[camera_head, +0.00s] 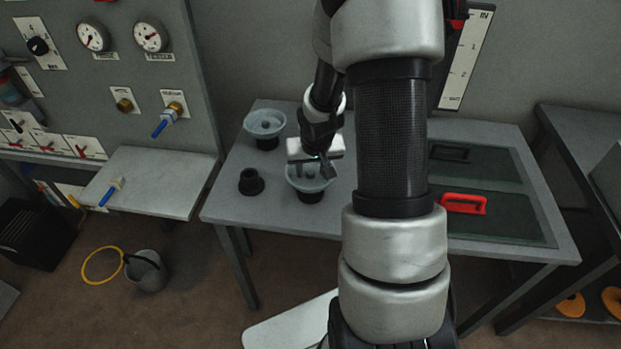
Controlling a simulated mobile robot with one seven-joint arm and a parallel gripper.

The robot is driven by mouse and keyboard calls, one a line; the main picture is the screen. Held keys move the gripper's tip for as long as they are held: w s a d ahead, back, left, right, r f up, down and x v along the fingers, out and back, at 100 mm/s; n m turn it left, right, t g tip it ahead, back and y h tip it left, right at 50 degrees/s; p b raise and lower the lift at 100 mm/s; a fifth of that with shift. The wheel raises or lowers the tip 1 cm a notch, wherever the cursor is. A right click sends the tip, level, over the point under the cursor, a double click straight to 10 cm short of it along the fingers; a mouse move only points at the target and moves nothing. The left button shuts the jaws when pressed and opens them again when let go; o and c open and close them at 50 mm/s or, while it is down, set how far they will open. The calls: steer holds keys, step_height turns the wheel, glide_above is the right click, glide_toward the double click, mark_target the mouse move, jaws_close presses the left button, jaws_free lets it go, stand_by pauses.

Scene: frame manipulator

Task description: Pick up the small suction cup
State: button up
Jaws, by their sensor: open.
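A small black cup-shaped piece (251,183) stands on the grey table, left of my gripper; by size it looks like the small suction cup. A wider grey cup with a black base (309,190) stands to its right. A similar wide grey cup (265,125) stands further back. My gripper (314,169) is open, pointing down over the nearer wide cup, with its fingers at or just above the cup's bowl. I cannot tell whether they touch it. The fingers and the white gripper body hide part of that cup.
The grey table (285,220) has bare room at its front left. A dark green panel with a red handle (464,203) lies at the right, partly behind my arm. A gauge panel with a shelf (165,180) stands at the left. A bucket (146,272) is on the floor.

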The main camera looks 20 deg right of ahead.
steer(key=shift+w+f, duration=0.15)
steer(key=shift+f, duration=0.15)
steer(key=shift+c, duration=0.4)
jaws_close()
steer(key=shift+r, duration=0.1)
step_height(320, 180, up, 10)
steer(key=p, duration=0.2)
step_height(320, 180, up, 5)
steer(key=p, duration=0.4)
glide_above(311, 175)
